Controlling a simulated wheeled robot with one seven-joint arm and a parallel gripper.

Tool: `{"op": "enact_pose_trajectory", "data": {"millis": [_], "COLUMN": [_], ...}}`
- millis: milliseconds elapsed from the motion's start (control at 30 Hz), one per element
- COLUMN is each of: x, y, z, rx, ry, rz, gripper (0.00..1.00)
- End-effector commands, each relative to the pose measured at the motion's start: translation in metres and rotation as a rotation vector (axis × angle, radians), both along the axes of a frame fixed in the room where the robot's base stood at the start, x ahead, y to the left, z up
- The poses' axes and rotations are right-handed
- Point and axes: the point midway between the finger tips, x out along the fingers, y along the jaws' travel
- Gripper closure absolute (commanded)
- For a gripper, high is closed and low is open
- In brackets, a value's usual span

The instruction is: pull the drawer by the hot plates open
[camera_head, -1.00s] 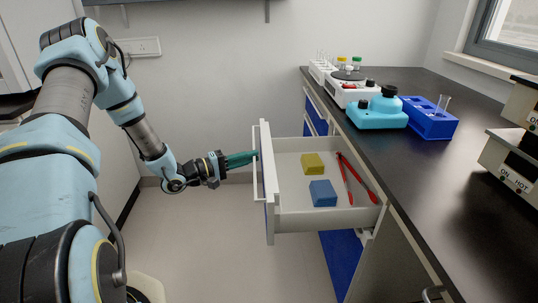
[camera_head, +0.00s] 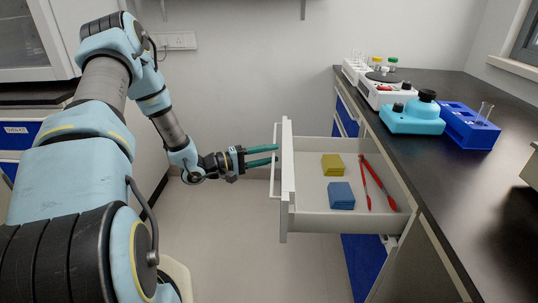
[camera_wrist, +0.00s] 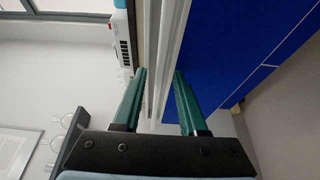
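The white drawer (camera_head: 345,222) stands pulled well out from the dark-topped bench. A yellow block (camera_head: 332,165), a blue block (camera_head: 341,196) and red tongs (camera_head: 372,183) lie inside it. Its pale bar handle (camera_head: 274,184) is on the front panel. My gripper (camera_head: 270,154) is at the handle's upper part, its two green fingers parted. In the wrist view my gripper (camera_wrist: 160,75) also shows a wide gap between the fingers, with pale edges beyond it. I cannot tell whether a finger touches the handle. A white hot-plate unit (camera_head: 388,94) sits on the bench.
The black bench top (camera_head: 450,170) carries a light-blue device (camera_head: 412,118) and a blue rack (camera_head: 470,127) with glass tubes. Another pale device is cut off at the right edge. The floor (camera_head: 235,240) left of the drawer is clear.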

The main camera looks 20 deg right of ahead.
Motion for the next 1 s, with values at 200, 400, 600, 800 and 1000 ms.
{"op": "enact_pose_trajectory", "data": {"millis": [200, 400, 600, 800, 1000], "x": [0.000, 0.001, 0.000, -0.001, -0.002], "y": [0.000, 0.018, 0.057, 0.091, 0.107], "z": [0.000, -0.001, -0.001, 0.000, 0.000], "rx": [-0.001, 0.002, 0.001, 0.000, -0.001], "ry": [-0.001, -0.001, 0.000, -0.001, 0.000], "rz": [0.000, 0.003, 0.004, 0.003, 0.001], "gripper": [0.57, 0.57, 0.57, 0.57, 0.57]}}
